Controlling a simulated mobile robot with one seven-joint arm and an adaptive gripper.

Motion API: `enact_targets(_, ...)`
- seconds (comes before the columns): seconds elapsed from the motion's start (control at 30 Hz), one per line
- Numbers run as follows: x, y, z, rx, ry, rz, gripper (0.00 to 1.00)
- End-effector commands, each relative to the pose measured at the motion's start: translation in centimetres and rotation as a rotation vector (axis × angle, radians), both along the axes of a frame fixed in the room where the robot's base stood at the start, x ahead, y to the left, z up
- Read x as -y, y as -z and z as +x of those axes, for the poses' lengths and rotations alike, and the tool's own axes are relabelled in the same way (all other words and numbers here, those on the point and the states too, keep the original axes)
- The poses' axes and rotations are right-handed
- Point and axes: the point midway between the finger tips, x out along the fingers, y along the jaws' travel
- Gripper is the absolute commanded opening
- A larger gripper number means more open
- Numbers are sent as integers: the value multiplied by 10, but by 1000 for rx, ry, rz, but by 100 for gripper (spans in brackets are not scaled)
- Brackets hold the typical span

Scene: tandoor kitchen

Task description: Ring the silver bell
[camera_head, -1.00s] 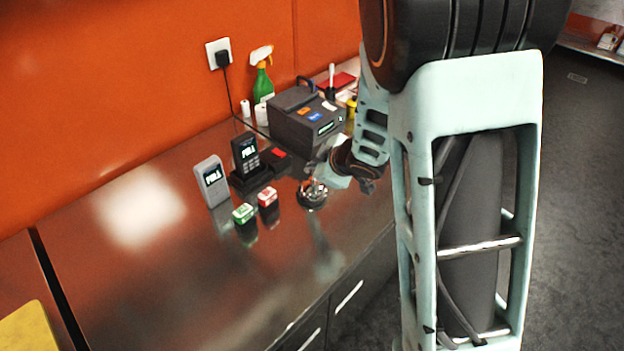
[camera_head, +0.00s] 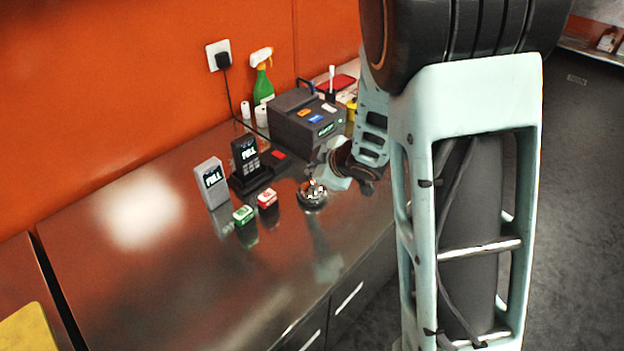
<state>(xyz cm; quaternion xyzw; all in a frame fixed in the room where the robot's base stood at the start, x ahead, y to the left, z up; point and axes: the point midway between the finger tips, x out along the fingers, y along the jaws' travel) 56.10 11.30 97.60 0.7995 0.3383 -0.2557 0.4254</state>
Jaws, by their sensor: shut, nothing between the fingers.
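The silver bell (camera_head: 312,201) stands upright on the steel counter, near its front edge, with a dark base. My gripper (camera_head: 315,184) is shut and empty. It reaches down from my arm on the right and its tips are right at the top of the bell. They overlap the bell in this view, so I cannot tell whether they touch it.
The steel counter (camera_head: 150,270) is bare to the left. Behind stand a dark register (camera_head: 300,122) and a green spray bottle (camera_head: 263,80).

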Motion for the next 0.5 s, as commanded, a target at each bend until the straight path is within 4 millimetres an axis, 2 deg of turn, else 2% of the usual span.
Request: enact_targets(0.5,0,9,0,0,0,0,0)
